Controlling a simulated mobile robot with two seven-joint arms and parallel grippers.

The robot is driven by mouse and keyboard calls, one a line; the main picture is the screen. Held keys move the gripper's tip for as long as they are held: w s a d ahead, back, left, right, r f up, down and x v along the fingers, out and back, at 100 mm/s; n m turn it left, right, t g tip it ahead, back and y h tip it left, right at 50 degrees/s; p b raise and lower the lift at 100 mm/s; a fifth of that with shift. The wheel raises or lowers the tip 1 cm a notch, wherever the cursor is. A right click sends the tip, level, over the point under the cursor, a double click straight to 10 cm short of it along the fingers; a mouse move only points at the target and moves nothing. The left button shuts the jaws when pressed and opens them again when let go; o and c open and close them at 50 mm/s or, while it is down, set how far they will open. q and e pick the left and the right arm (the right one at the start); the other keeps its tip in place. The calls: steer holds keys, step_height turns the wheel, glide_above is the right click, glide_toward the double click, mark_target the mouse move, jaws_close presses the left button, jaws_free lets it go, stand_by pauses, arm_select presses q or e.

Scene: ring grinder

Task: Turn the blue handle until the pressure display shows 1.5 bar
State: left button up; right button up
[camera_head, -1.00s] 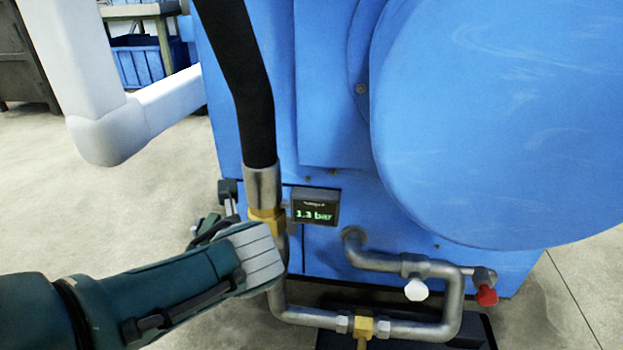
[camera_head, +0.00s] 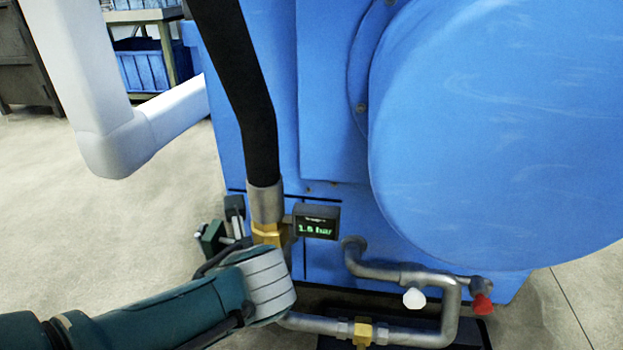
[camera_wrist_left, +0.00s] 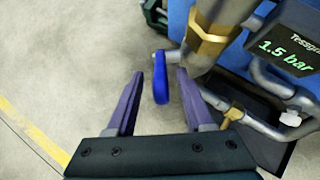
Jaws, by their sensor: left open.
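The blue handle (camera_wrist_left: 161,78) shows in the left wrist view, on a short stub at the side of the pipe below the brass fitting (camera_wrist_left: 212,42). My left gripper (camera_wrist_left: 158,78) is open, with one finger on each side of the handle and visible gaps to both. In the head view my left gripper's wrist (camera_head: 262,280) covers the handle, and its fingers are hidden. The pressure display (camera_head: 317,222) reads about 1.5 bar in green. It reads 1.5 bar clearly in the left wrist view (camera_wrist_left: 285,50). My right gripper is not in view.
A black hose (camera_head: 240,90) runs down into the brass fitting. The large blue machine (camera_head: 490,130) fills the right. Grey pipes (camera_head: 400,330) with a white knob (camera_head: 414,298) and a red knob (camera_head: 481,304) run below. Open floor (camera_head: 100,230) lies to the left.

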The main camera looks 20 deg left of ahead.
arm_select(q)
steer(key=p+v, duration=0.3)
steer(key=v, duration=0.3)
steer(key=shift+p, duration=0.4)
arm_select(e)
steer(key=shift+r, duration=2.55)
arm_select(q)
steer(key=shift+d+r, duration=0.1)
steer(key=s+d+r+n+g+h+p, duration=0.15)
steer(key=s+r+n+p, duration=0.55)
steer(key=r+p, duration=0.8)
steer(key=s+r+n+h+p, duration=0.4)
steer(key=r+n+p, duration=0.65)
steer(key=r, duration=0.95)
steer(key=s+d+r+n+g+h+p, duration=0.1)
steer(key=s+r+n+p, duration=0.6)
steer(key=r+p, duration=0.9)
step_height(320, 180, up, 39)
steer(key=p, duration=3.5)
steer(key=shift+d+p, duration=0.3)
steer(key=shift+p, duration=0.05)
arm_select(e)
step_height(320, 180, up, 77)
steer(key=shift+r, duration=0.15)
arm_select(q)
steer(key=shift+s, duration=0.1)
